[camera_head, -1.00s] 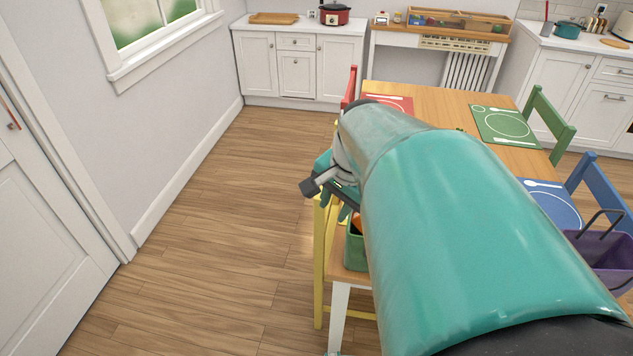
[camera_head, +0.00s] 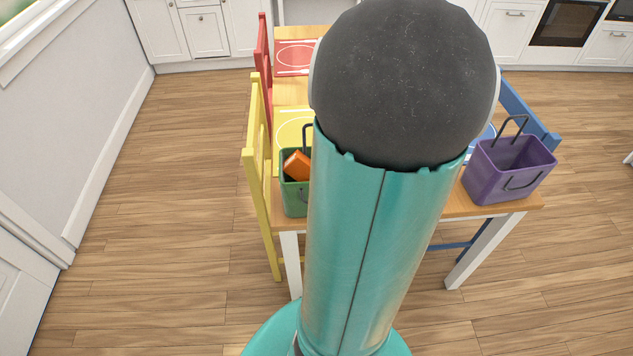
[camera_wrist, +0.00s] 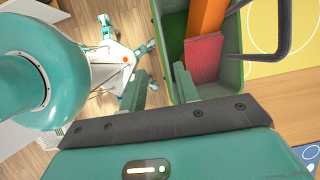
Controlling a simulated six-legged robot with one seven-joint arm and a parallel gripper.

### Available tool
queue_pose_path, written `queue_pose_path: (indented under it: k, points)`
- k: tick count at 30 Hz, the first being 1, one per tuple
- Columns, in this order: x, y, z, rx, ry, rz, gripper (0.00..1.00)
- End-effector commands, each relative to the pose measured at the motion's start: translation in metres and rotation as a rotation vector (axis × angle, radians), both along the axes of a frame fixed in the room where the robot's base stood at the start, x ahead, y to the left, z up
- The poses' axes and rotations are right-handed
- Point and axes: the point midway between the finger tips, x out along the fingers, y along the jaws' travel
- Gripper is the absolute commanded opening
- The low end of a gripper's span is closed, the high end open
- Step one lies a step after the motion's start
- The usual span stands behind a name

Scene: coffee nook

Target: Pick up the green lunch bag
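The green lunch bag (camera_head: 293,199) stands upright at the near left corner of the table, partly hidden by my arm. An orange item (camera_head: 297,165) sticks up out of it. In the wrist view the open-topped green bag (camera_wrist: 233,73) shows its dark handle (camera_wrist: 284,30), the orange item (camera_wrist: 205,18) and a red ribbed item (camera_wrist: 203,58) inside. Contact cannot be told. In the head view the gripper is hidden behind my arm.
A purple bag (camera_head: 508,170) stands at the table's near right corner. A yellow chair (camera_head: 256,165) is close on the left, with a red chair (camera_head: 263,75) beyond it. A blue chair (camera_head: 527,110) is on the right. The wooden floor (camera_head: 165,200) is clear on the left.

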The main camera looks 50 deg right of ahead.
Motion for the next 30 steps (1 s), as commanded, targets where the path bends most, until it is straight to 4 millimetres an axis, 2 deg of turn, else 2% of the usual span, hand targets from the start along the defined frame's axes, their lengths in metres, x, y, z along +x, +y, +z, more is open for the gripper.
queue_pose_path:
  k: [3,9,14,24,30]
  points:
    - [0.007,0.007,-0.024,0.005,0.002,0.003,0.31]
    - [0.017,0.013,-0.052,0.002,0.001,0.002,0.31]
    - [0.021,0.016,-0.062,0.001,0.001,0.003,0.31]
    - [0.036,0.023,-0.103,0.001,0.001,0.003,0.31]
    - [0.037,0.023,-0.106,-0.002,0.0,0.003,0.31]
